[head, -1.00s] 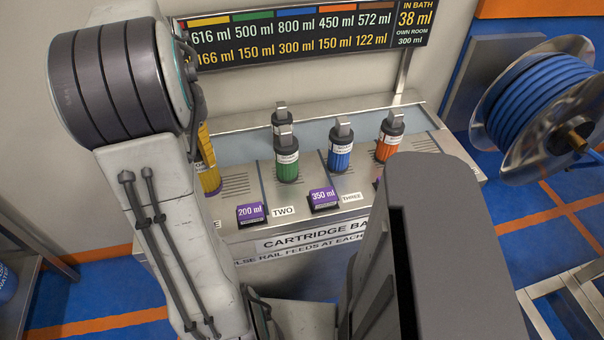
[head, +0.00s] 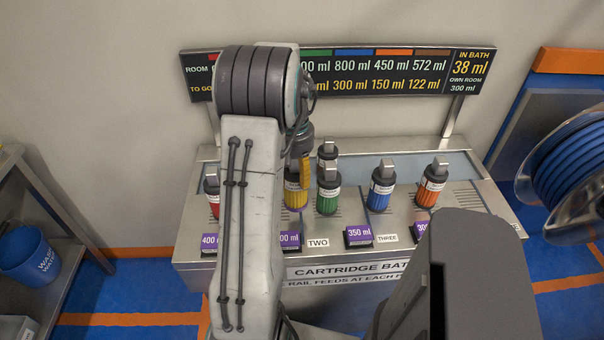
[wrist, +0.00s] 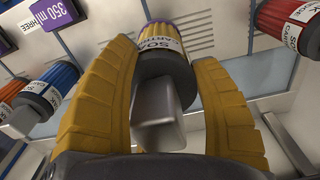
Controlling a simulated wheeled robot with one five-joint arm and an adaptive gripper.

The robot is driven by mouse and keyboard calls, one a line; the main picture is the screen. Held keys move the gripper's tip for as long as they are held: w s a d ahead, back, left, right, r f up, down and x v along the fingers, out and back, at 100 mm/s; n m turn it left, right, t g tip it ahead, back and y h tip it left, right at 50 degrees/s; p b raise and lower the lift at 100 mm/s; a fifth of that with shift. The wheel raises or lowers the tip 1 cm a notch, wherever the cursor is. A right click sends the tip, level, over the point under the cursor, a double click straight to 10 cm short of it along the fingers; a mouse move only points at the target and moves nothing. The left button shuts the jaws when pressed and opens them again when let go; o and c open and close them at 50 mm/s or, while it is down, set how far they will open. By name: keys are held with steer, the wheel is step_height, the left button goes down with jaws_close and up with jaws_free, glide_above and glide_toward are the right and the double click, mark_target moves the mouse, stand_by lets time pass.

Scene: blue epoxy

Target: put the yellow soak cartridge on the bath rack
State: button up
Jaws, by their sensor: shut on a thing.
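The yellow soak cartridge (head: 296,195) is upright at the metal cartridge bath rack (head: 190,253), between the red and green cartridges. Its dark cap and grey tab (wrist: 158,120) show in the wrist view, with a white label and yellow ribbed body beyond. My gripper (head: 303,160) is above it, partly hidden by my arm in the head view. In the wrist view its yellow fingers (wrist: 165,95) are on both sides of the cap and tab, shut on the cartridge. I cannot tell whether its base touches the rack.
Green (head: 328,198), blue (head: 381,190), orange (head: 431,185) and red (head: 212,197) cartridges stand close by on the rack; a dark-capped one (head: 327,152) is behind. A volume board (head: 465,75) hangs above. A hose reel (head: 570,170) is right, a blue bucket (head: 28,255) left.

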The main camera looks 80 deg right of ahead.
steer(key=shift+s+d+f+p, duration=0.15)
steer(key=shift+d+f+p, duration=0.35)
steer(key=shift+d, duration=0.25)
steer(key=shift+s+d+f+p, duration=0.15)
steer(key=shift+d+f+p, duration=0.3)
steer(key=shift+d, duration=0.25)
steer(key=shift+f+p, duration=0.7)
steer(key=shift+p, duration=0.55)
steer(key=shift+f, duration=1.3)
steer(key=shift+f, duration=0.1)
steer(key=o, duration=1.3)
steer(key=shift+c, duration=0.2)
